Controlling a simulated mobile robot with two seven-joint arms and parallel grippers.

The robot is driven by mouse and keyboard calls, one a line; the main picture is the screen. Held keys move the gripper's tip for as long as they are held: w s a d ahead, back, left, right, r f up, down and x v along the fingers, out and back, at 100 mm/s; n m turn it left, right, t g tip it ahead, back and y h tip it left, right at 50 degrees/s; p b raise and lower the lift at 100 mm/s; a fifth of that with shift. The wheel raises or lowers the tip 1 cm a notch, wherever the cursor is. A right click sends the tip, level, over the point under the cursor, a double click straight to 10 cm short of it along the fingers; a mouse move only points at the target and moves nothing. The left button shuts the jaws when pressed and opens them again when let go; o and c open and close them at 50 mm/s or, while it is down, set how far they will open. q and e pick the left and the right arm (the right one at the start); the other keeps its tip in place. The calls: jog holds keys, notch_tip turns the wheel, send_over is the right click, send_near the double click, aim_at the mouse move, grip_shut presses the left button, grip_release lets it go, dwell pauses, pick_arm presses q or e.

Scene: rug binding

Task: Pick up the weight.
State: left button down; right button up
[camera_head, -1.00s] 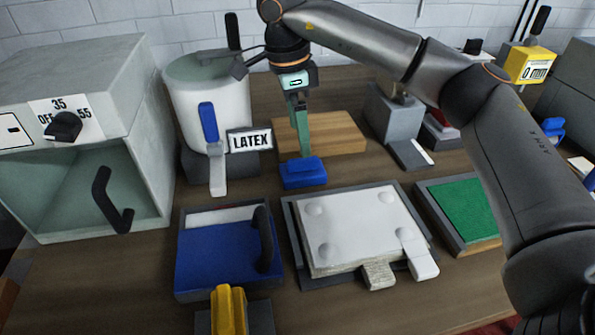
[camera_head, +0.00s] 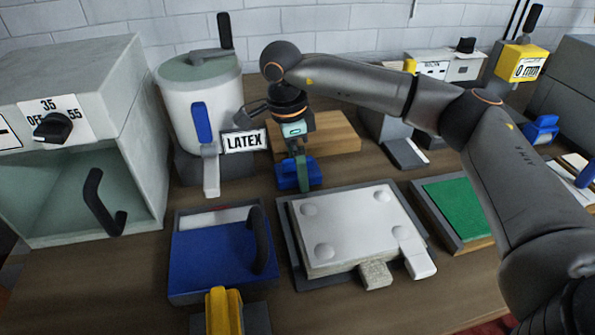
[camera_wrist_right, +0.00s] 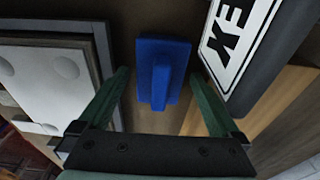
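A blue block with a raised upright grip (camera_head: 287,176), which looks like the weight, sits on the table in front of a wooden board. It also shows in the right wrist view (camera_wrist_right: 160,85). My right gripper (camera_head: 299,178) points down over it. In the right wrist view the green fingers of my right gripper (camera_wrist_right: 158,74) are spread wide, with the raised grip between them and a gap on both sides. In the head view a finger hides part of the block. My left gripper is in neither view.
A white pot with a LATEX sign (camera_head: 243,140) stands close behind left. A white plate on a dark base (camera_head: 360,225) lies in front right. A blue box with a black handle (camera_head: 215,257) lies front left. The wooden board (camera_head: 335,134) lies behind.

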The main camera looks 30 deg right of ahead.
grip_shut()
dwell(0.6)
jog(key=shift+w+r, duration=0.1)
jog(key=shift+r, duration=0.05)
